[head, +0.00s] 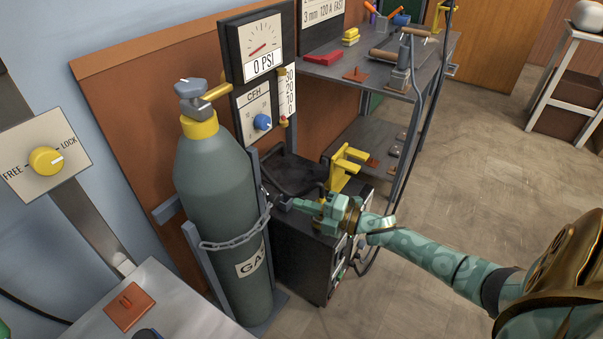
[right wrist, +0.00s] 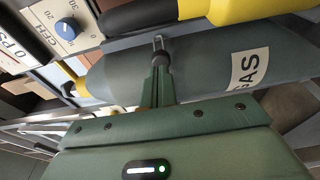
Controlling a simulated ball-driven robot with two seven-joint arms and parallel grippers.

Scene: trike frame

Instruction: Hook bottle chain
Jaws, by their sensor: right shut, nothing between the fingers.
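The grey-green gas bottle (head: 215,175) stands upright in its rack in the head view, with a yellow collar and a GAS label. The chain (head: 235,241) runs across the bottle's front, above the label, toward its right side. My right gripper (head: 283,203) is shut, just right of the bottle near the chain's right end. In the right wrist view the shut fingers (right wrist: 160,66) are in front of the bottle (right wrist: 205,66). A small metal loop (right wrist: 158,42) shows at their tips; I cannot tell whether it is a chain link or a hook. My left gripper is out of view.
A dark machine (head: 310,258) stands close right of the bottle, below my right gripper. A yellow bracket (head: 346,166) rises behind the gripper. A shelf bench (head: 375,75) is farther back. A grey surface (head: 160,300) is at the lower left. The floor at right is open.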

